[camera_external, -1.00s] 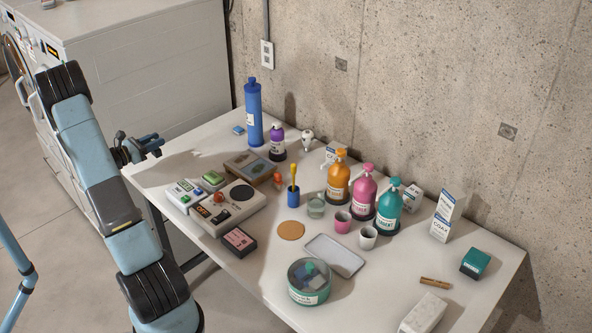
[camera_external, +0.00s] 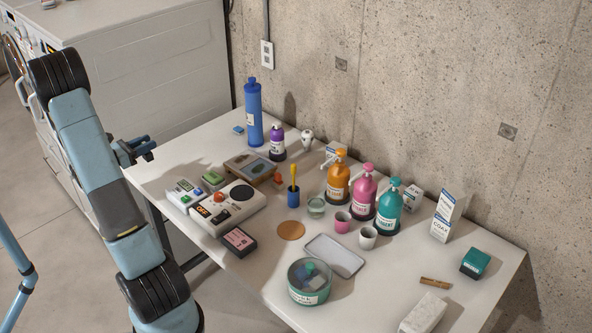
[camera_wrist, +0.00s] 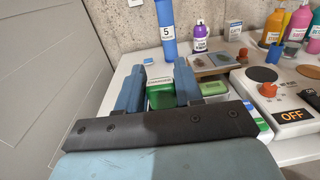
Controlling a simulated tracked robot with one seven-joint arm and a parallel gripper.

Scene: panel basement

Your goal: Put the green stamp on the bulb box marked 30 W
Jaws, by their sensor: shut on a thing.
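My gripper (camera_wrist: 160,88) is shut on a green block (camera_wrist: 160,99) with a white label and red lettering on it; this looks like the green stamp, though I cannot confirm it. In the external view my gripper (camera_external: 138,151) is raised off the table's left end, and the held block is not clear there. White cartons stand on the table: one by the wall (camera_external: 336,150), one behind the teal bottle (camera_external: 412,198) and a tall one at the right (camera_external: 446,215). I cannot read a 30 W mark on any of them.
A white device (camera_external: 237,205) with a dial and a display reading OFF stands near the left edge. Another green-topped item (camera_external: 213,177) lies behind it. A tall blue bottle (camera_external: 253,112) and several pump bottles (camera_external: 338,183) line the back. The front right has some free table.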

